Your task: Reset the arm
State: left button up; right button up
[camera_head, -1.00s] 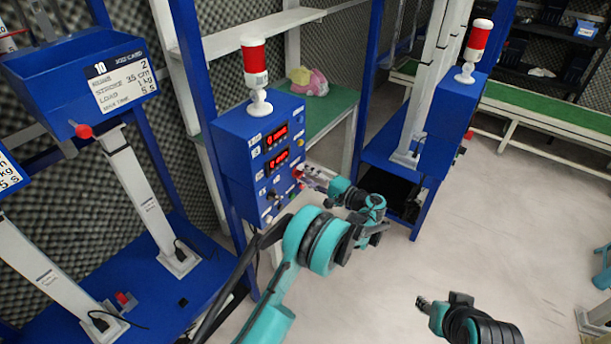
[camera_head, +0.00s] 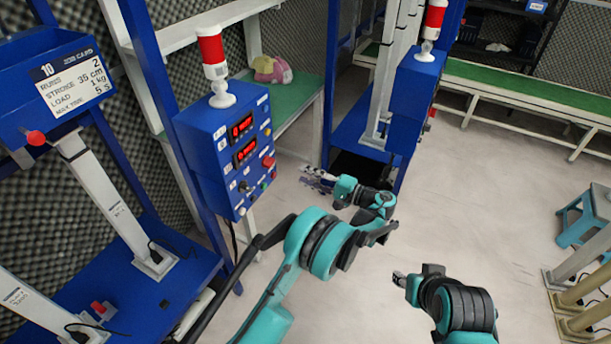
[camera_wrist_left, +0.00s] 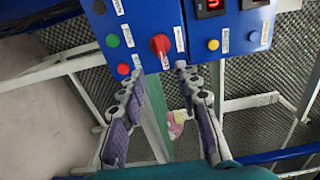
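My left gripper (camera_head: 318,178) is in front of the blue control box (camera_head: 222,150), to its right and apart from it in the head view. In the left wrist view, the two purple-padded fingers of this gripper (camera_wrist_left: 160,74) are spread wide with nothing held between them. Beyond them, the box face shows a red rotary switch (camera_wrist_left: 160,46), a green button (camera_wrist_left: 112,40), a red button (camera_wrist_left: 123,69) and a yellow button (camera_wrist_left: 213,44). My right gripper (camera_head: 399,279) hangs low over the floor; its fingers are too small to tell open from shut.
A red-and-white signal lamp (camera_head: 213,65) stands on the box. A blue rig with a job card (camera_head: 72,85) is at left, and another blue box (camera_head: 412,95) stands behind. A blue-green stool (camera_head: 578,222) is at right. The pale floor (camera_head: 470,190) in the middle is clear.

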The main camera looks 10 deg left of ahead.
pick_arm(q)
jog(key=shift+a+r, duration=0.1)
jog(key=s+a+r+g+h, duration=0.1)
jog(key=s+a+r+h, duration=0.8)
jog(key=a, duration=0.3)
jog(key=s+d+f+n+t+h, duration=0.1)
jog(key=s+h, duration=0.3)
jog(key=s, duration=0.8)
jog(key=s+d+f+n+t+h, duration=0.1)
jog(key=s+d+f+n+h, duration=0.1)
jog(key=s, duration=1)
jog(key=shift+s+d+f+n+h, duration=0.2)
jog(key=shift+d+n+h, duration=0.15)
jog(key=shift+n+h, duration=0.45)
